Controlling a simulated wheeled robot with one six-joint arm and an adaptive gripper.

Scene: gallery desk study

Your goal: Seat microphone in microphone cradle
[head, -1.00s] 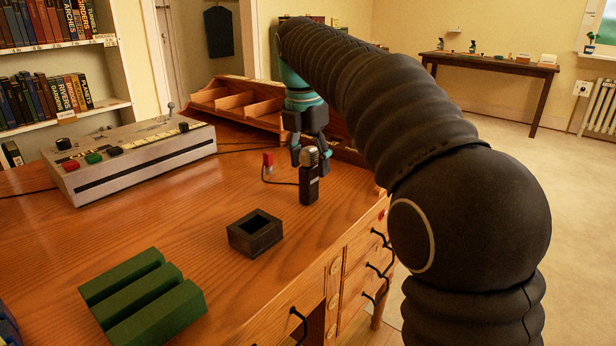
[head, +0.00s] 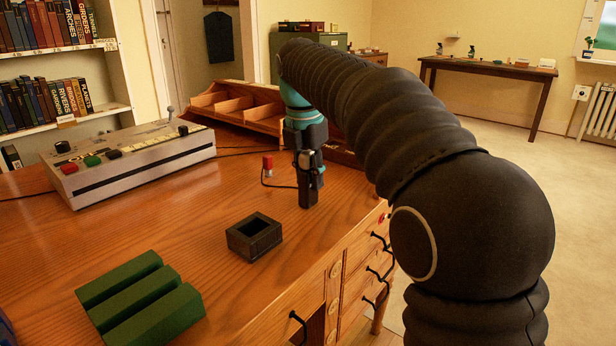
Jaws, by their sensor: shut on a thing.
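Whether the microphone's base touches the desk is hard to tell. The microphone cradle (head: 254,239) is a dark square block with a rectangular opening in its top. It sits empty on the desk, in front and to the left of the microphone, apart from it.
A green slotted block (head: 140,300) lies at the front left of the desk (head: 150,225). A grey console (head: 130,160) with knobs and a wooden tray organiser (head: 235,105) stand behind. Wood between microphone and cradle is clear.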

